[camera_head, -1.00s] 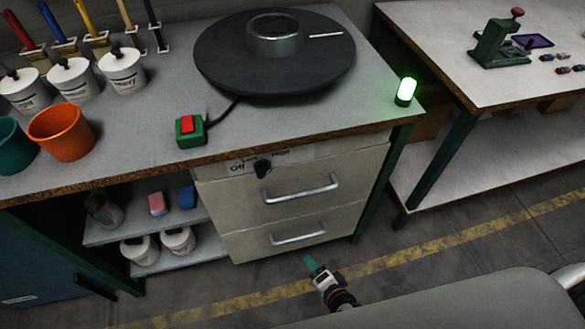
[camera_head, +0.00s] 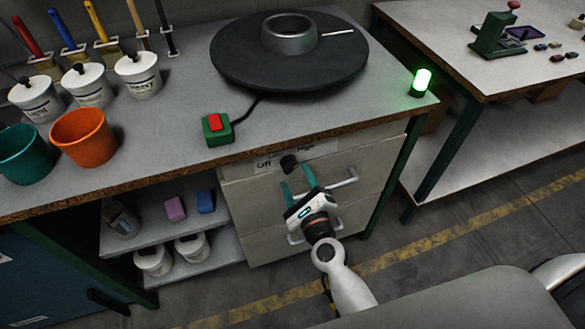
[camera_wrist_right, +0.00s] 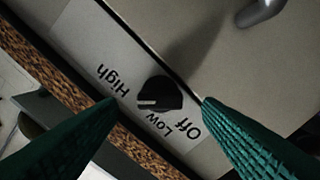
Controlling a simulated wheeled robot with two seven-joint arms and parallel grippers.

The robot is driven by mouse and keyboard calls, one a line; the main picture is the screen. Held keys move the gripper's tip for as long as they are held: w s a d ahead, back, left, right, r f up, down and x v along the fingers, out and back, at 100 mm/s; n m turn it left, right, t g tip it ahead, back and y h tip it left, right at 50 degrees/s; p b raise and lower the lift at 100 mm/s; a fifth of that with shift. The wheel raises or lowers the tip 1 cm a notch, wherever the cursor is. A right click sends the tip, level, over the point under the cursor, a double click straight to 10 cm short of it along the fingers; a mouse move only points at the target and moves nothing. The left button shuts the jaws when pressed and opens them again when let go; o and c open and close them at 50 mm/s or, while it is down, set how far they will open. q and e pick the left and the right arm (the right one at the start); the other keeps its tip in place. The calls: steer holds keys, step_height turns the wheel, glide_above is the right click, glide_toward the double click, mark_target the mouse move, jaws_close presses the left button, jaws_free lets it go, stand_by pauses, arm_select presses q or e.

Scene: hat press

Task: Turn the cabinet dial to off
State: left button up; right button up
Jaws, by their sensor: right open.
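The black dial (camera_head: 289,162) is on the front of the cabinet (camera_head: 262,205), just under the worktop. In the right wrist view the dial (camera_wrist_right: 160,94) sits on a pale label plate (camera_wrist_right: 95,45) marked High, Low and Off. Its white mark points to the left of that picture, between High and Low and away from Off. My right gripper (camera_head: 297,179) is open, with its green fingers just in front of the dial. In the wrist view the fingertips (camera_wrist_right: 158,102) show on either side of the dial, with gaps and no visible contact. My left gripper is not in view.
Two drawer handles (camera_head: 337,181) stick out below the dial, partly behind my right gripper. The worktop's front edge (camera_head: 180,168) overhangs above. A green box with a red button (camera_head: 217,129) and a lit green lamp (camera_head: 420,83) stand on top. The floor (camera_head: 450,250) in front is clear.

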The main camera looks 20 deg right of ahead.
mark_target(292, 170)
steer(key=shift+w, duration=1.7)
steer(key=c, duration=1)
